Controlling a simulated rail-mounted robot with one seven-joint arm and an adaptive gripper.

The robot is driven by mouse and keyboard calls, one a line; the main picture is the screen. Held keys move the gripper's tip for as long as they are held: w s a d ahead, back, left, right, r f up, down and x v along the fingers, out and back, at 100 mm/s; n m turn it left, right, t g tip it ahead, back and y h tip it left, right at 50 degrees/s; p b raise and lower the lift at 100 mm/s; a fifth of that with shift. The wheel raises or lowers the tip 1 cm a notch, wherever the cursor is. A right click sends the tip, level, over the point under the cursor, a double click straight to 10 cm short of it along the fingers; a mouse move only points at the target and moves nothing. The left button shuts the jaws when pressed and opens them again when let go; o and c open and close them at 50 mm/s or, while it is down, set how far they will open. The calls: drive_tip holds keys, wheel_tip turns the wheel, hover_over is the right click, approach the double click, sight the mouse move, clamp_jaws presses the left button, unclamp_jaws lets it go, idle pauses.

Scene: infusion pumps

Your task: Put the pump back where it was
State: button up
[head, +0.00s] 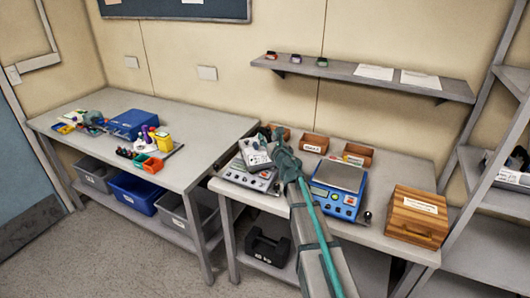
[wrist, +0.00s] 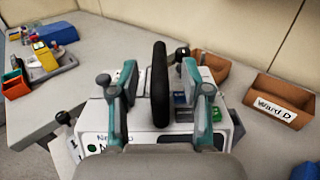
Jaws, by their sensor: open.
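The pump, a white box with a black upright handle, shows in the head view (head: 255,154) at the left end of the right bench. In the wrist view the pump (wrist: 140,137) lies straight ahead, with a green dot and partly hidden lettering. My gripper (wrist: 160,90) is open, one finger on each side of the black handle (wrist: 160,80), with visible gaps to it. My gripper (head: 277,143) partly hides the pump in the head view. A pale flat unit (head: 247,178) is in front of and below the pump; I cannot tell whether they touch.
A blue scale (head: 337,188) stands right of my arm, and a wooden box (head: 417,215) farther right. Open brown bins, one marked Ward D (wrist: 277,102), stand behind.

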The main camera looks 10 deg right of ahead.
drive_tip(key=w, duration=0.3)
drive_tip(key=shift+a, duration=0.3)
drive_tip(key=shift+s, duration=0.1)
clamp_jaws()
